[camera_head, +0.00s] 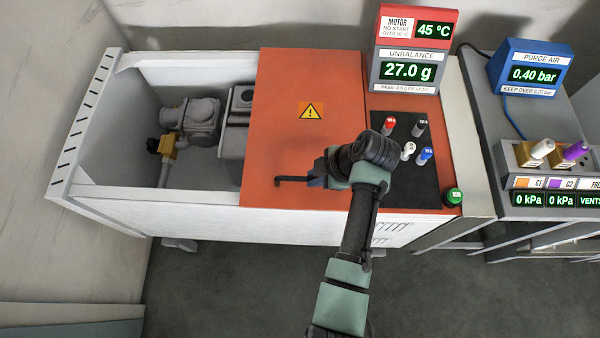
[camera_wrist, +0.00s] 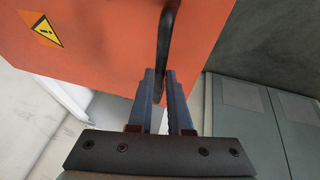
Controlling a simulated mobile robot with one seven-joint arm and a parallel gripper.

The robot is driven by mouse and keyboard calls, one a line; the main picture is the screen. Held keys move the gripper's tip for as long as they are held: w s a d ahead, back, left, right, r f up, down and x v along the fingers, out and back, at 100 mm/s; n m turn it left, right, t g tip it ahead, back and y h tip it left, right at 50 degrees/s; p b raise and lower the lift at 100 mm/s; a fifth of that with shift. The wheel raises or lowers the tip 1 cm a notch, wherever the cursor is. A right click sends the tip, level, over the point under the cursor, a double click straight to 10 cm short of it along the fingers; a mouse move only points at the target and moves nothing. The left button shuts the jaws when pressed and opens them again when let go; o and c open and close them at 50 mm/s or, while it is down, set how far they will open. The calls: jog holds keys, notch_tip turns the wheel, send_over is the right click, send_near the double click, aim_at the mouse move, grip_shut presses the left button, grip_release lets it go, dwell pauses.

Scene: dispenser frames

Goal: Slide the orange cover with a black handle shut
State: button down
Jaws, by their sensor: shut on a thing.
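The orange cover (camera_head: 284,130) lies over the middle of a white cabinet (camera_head: 270,224) and bears a yellow warning triangle. The left part of the cabinet is uncovered. The cover's black handle (camera_head: 292,179) shows near its front edge. In the wrist view the handle (camera_wrist: 167,45) stands out from the orange cover (camera_wrist: 105,40) and runs down between my fingers. My gripper (camera_wrist: 165,78) is shut on the handle. In the head view my arm hides part of the fingers and the right end of the handle.
Grey machinery with a brass fitting (camera_head: 168,146) shows in the uncovered left part. To the right are a black panel with coloured knobs (camera_head: 408,165), a green button (camera_head: 453,197) and a readout box (camera_head: 408,60). A blue gauge (camera_head: 529,70) stands further right. The floor in front is clear.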

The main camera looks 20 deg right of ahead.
jog(key=shift+s+d, duration=0.1)
jog(key=shift+d, duration=0.2)
jog(key=c, duration=0.8)
grip_release()
jog(key=shift+d, duration=0.1)
jog(key=shift+c, duration=0.2)
jog(key=v, duration=1.3)
